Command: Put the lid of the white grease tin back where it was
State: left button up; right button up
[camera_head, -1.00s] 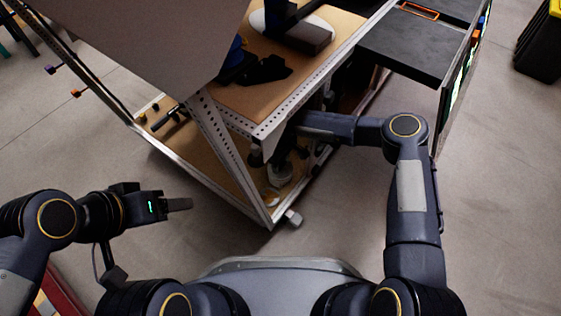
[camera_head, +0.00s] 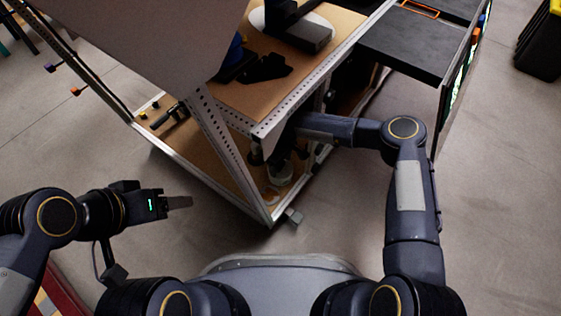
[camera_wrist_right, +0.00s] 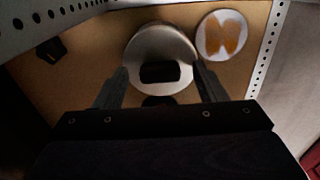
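A round white tin (camera_wrist_right: 150,42) with a dark block-like knob (camera_wrist_right: 160,72) on its top stands on the cart's lower shelf; I cannot tell whether this top is the lid. My right gripper (camera_wrist_right: 158,88) is open, with one finger on each side of the tin's near part and nothing clearly gripped. In the head view the tin (camera_head: 281,174) shows partly below my right gripper (camera_head: 279,160). A flat white disc with orange-brown patches (camera_wrist_right: 222,36) lies just right of the tin. My left gripper (camera_head: 180,203) hangs over the floor, away from the cart; its opening is not clear.
The cart's perforated metal post (camera_head: 222,137) and upper shelf edge (camera_head: 310,92) closely frame my right forearm. A dark drawer (camera_head: 415,45) sticks out at right. A small dark object (camera_wrist_right: 48,50) stands on the shelf at left. Open floor (camera_head: 340,220) lies before the cart.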

jog(key=shift+r, duration=0.1)
notch_tip(320, 180, up, 8)
jog(key=p, duration=0.4)
jog(key=shift+f, duration=0.2)
